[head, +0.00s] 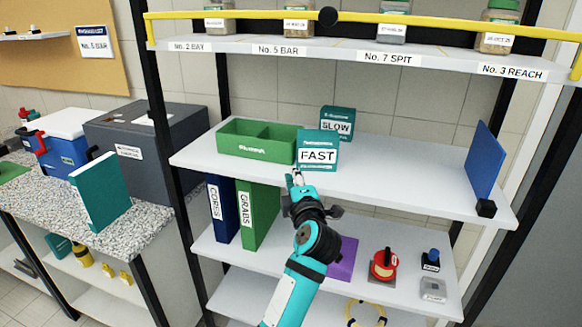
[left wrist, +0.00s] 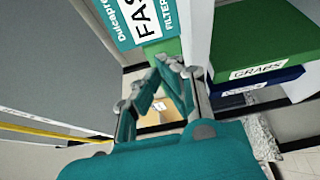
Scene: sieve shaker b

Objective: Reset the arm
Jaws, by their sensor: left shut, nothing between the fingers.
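My left arm (head: 308,235) reaches up from the bottom middle in the head view. Its gripper (head: 296,176) is shut and empty, at the front edge of the middle shelf, just below the teal and white FAST box (head: 317,152). In the left wrist view the narrow fingers (left wrist: 172,64) point toward the FAST box (left wrist: 135,22). I cannot tell whether they touch it. My right gripper is in neither view.
A green divided tray (head: 257,150) stands left of the FAST box; a SLOW box (head: 337,122) stands behind. GRABS (head: 259,214) and CORES (head: 221,210) binders stand below. Jars line the top shelf behind a yellow rail (head: 255,14).

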